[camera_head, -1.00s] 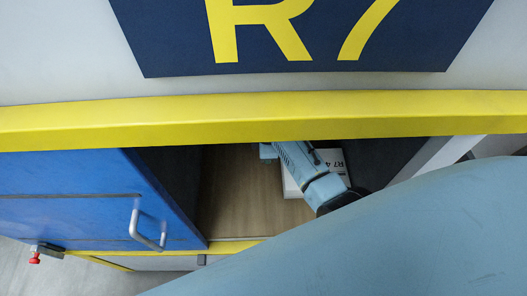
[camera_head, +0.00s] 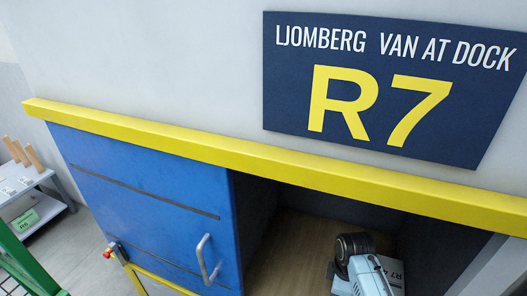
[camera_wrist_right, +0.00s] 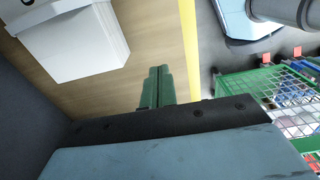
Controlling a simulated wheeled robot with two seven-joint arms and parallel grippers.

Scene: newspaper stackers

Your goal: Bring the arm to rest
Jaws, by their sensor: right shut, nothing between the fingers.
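My right gripper (camera_wrist_right: 157,88) shows in the right wrist view. Its two green fingers are together, with nothing between them. They are over the light wooden floor of an open compartment, apart from a white stack (camera_wrist_right: 82,48) that lies to their upper left. In the head view my right arm (camera_head: 366,272) is at the compartment opening, and its fingers do not show. My left gripper is in neither current view.
A yellow edge beam (camera_head: 250,154) crosses above the opening, under a dark R7 sign (camera_head: 390,85). A blue door (camera_head: 145,205) with a metal handle is left of it. A table (camera_head: 25,185) stands at far left. A green wire basket (camera_wrist_right: 270,85) is outside the opening.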

